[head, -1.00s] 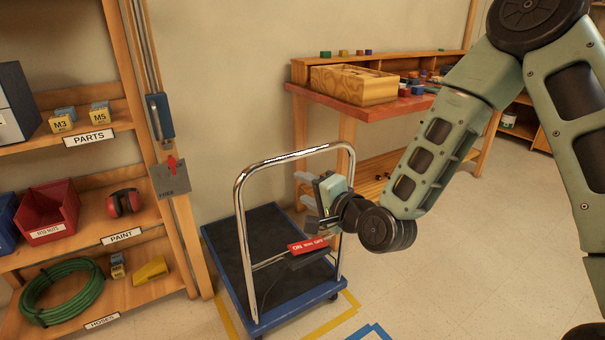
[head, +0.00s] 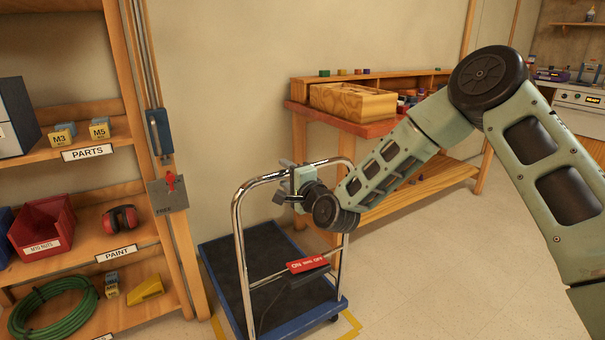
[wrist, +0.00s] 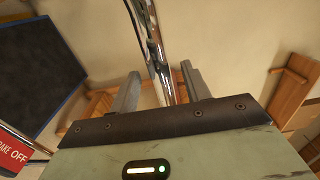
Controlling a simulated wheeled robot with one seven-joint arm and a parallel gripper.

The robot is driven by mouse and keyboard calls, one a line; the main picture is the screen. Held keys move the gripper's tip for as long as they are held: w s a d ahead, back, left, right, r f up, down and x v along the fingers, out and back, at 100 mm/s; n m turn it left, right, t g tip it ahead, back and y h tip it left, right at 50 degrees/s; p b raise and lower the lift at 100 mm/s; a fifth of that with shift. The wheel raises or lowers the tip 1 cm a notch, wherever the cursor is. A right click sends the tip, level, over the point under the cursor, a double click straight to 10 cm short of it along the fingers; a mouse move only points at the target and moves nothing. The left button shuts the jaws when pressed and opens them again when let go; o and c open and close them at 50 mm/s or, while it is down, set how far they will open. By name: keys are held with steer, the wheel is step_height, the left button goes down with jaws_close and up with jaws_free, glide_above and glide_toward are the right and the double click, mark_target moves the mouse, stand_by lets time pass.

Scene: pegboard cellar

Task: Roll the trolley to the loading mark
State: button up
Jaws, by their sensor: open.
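The trolley has a black deck with a blue rim (head: 263,328) and a chrome push handle (head: 240,240). It stands beside the shelves. A red brake plate (head: 307,264) sits low between the handle's uprights; in the wrist view, part of the plate (wrist: 12,155) reads "BRAKE OFF". My gripper (head: 290,178) is at the handle's top bar. In the wrist view, the chrome bar (wrist: 150,45) runs between the open fingers of my gripper (wrist: 160,82), with no visible clamping. A yellow floor line (head: 350,324) shows by the trolley's near right corner; I cannot tell if it is the loading mark.
Wooden shelves (head: 84,250) with bins and a green hose (head: 52,308) stand close left of the trolley. A workbench (head: 380,128) with a wooden box (head: 352,102) stands behind my arm. The floor (head: 430,270) at right is clear.

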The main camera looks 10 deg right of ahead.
steer(key=shift+x, duration=0.85)
jaws_close()
steer(key=shift+f, duration=0.15)
stand_by(0.7)
